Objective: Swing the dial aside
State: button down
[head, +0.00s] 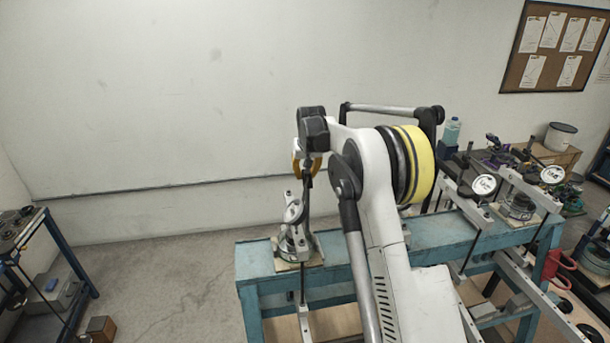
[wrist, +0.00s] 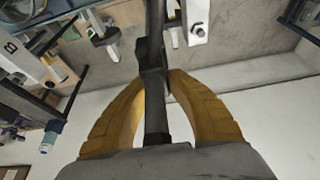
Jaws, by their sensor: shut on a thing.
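A dial (head: 293,211) with a round pale face stands on a metal base at the left end of the teal bench, seen at a slant in the head view. A dark upright bar (head: 307,195) rises beside it. My gripper (head: 306,172) is above the dial, its yellow fingers shut on the upper part of this bar. In the wrist view the dark bar (wrist: 153,85) runs between the two yellow fingers of my gripper (wrist: 157,78). The dial's face cannot be made out in the wrist view. My arm hides part of the bench behind it.
The teal bench (head: 262,262) runs to the right. Two similar dials, one nearer (head: 484,185) and one farther (head: 553,175), stand there. A water bottle (head: 452,131) is behind them. A blue-framed cart (head: 68,250) is at far left, with open floor between.

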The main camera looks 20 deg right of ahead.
jog(key=s+d+m+g+h+b, duration=0.3)
jog(key=s+m+g, duration=0.2)
jog(key=m, duration=1.2)
jog(key=shift+d+m, duration=0.2)
jog(key=shift+m, duration=0.1)
jog(key=shift+s+f, duration=0.1)
jog(key=shift+f, duration=0.05)
dwell(0.4)
jog(key=c, duration=1.3)
grip_release()
jog(key=shift+o, duration=0.2)
jog(key=v, duration=0.7)
jog(key=shift+a+r, duration=0.15)
jog(key=shift+r, duration=0.1)
